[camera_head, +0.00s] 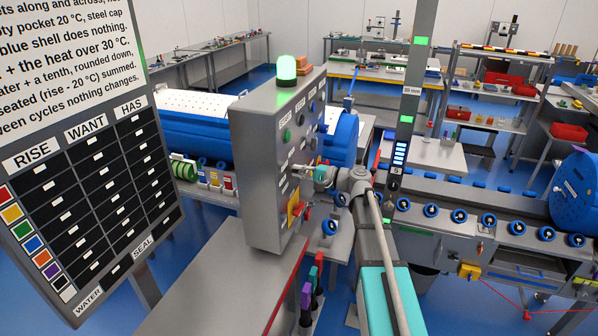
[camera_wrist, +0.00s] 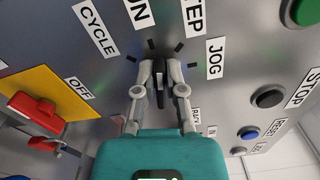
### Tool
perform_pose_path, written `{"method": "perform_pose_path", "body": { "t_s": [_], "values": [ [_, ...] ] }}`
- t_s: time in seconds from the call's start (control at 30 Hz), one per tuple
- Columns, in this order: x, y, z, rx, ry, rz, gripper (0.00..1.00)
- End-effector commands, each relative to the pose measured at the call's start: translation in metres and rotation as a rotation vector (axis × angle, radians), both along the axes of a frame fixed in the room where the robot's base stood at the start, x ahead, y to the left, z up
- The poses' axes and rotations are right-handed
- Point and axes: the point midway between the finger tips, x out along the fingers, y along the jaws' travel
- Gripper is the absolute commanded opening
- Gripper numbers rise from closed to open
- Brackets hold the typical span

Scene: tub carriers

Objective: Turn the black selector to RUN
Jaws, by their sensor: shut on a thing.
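The black selector (camera_wrist: 160,88) is on the grey control panel (camera_head: 262,165), and in the wrist view it sits between the two fingers of my gripper (camera_wrist: 161,84). The fingers are shut on it from both sides. Tick marks fan out above it, beside the labels CYCLE (camera_wrist: 94,30), RUN, partly cut off (camera_wrist: 135,14), STEP, partly cut off (camera_wrist: 193,15), and JOG (camera_wrist: 214,59). The fingers partly cover the selector, so I cannot tell exactly which mark it points to. In the head view my gripper (camera_head: 309,171) reaches the panel face from the right; the selector is hidden there.
A red handle (camera_wrist: 38,110) on a yellow plate marked OFF is left of the selector in the wrist view. Black STOP (camera_wrist: 268,97) and blue RESET (camera_wrist: 249,132) buttons are to the right. A green lamp (camera_head: 286,68) glows atop the panel. A bench (camera_head: 205,275) lies below.

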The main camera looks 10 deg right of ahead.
Motion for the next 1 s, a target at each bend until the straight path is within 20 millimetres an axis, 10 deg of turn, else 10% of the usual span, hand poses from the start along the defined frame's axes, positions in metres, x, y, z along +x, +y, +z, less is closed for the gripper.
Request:
{"method": "perform_pose_path", "body": {
  "t_s": [0.87, 1.0],
  "values": [
    [0.0016, -0.0007, -0.0027, -0.107, -0.187, -0.004, 0.00],
    [0.0018, -0.0008, -0.0026, -0.106, -0.186, -0.004, 0.36]
  ]
}}
